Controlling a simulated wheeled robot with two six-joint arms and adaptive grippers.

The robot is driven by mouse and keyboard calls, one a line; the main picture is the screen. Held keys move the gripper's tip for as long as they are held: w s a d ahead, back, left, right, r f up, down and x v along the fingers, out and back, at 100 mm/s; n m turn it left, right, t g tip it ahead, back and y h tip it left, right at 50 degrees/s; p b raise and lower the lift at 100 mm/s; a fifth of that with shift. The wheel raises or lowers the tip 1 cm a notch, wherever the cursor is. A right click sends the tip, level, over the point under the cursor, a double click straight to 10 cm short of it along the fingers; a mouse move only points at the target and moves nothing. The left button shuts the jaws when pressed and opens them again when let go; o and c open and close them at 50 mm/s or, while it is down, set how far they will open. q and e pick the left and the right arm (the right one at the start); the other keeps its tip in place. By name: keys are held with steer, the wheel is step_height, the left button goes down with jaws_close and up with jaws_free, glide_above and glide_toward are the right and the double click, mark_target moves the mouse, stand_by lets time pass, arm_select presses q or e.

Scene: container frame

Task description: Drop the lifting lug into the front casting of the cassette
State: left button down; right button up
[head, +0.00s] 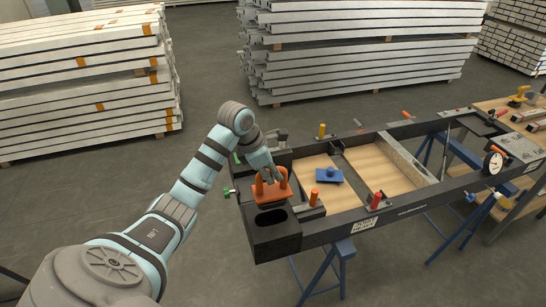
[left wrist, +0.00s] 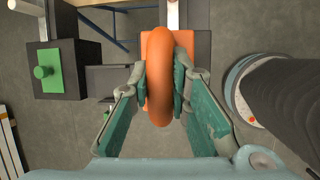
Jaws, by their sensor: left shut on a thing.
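The orange lifting lug (head: 271,194) is at the near-left end of the black cassette frame (head: 420,205). My left gripper (head: 266,177) is shut on its ring. In the left wrist view the lug's ring (left wrist: 159,80) stands between the two fingers of my left gripper (left wrist: 160,88), with an orange body behind it. The front casting (head: 284,241) is a black corner block with a dark oval opening on top. The lug is just behind this opening in the head view; I cannot tell whether it rests on the frame or hangs above it. My right gripper is out of view.
A blue plate with a knob (head: 329,176) lies on wooden boards inside the frame. Clamps with orange (head: 314,196), red (head: 377,200) and yellow (head: 322,130) handles line its edges. A dial gauge (head: 493,162) stands at the right. Blue trestles (head: 341,252) carry the frame.

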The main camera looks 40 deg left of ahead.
mark_target(272, 190)
arm_select(q)
step_height(272, 190, down, 7)
steer(key=b, duration=0.5)
steer(key=shift+r, duration=0.1)
steer(key=shift+s+r, duration=0.1)
steer(key=shift+s+d+f+b, duration=0.1)
steer(key=shift+d+f+b, duration=0.05)
steer(key=shift+f+b, duration=2.3)
stand_by(2.9)
steer(key=shift+f, duration=0.3)
